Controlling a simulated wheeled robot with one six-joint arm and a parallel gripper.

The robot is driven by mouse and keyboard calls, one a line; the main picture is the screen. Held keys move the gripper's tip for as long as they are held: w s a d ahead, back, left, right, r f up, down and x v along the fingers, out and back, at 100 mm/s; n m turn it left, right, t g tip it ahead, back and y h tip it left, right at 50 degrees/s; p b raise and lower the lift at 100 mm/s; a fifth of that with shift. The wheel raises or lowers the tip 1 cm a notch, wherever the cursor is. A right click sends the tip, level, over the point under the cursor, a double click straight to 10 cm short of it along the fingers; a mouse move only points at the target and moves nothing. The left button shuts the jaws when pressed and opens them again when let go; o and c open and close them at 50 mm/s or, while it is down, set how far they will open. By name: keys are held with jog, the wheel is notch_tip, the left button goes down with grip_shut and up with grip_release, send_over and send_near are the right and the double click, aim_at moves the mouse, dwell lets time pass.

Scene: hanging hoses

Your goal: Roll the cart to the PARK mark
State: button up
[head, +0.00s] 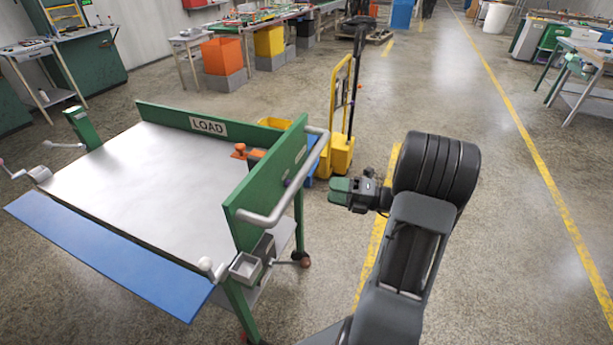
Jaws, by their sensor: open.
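No PARK mark can be made out in this view.
A yellow pallet truck (343,125) stands behind the cart's right end. A blue board (105,262) lies along the cart's near side. Orange and yellow bins and workbenches line the back. The floor aisle (470,100) on the right, beside a yellow line (535,150), is clear.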

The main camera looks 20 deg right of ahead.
aim_at(306, 170)
jog(key=d+f+m+t, duration=0.1)
jog(key=d+m+t, duration=0.2)
jog(key=d+m, duration=0.15)
jog(key=shift+h, duration=0.4)
jog(key=x, duration=1.3)
jog(key=shift+w+r, duration=0.2)
jog(key=shift+w, duration=0.15)
grip_shut()
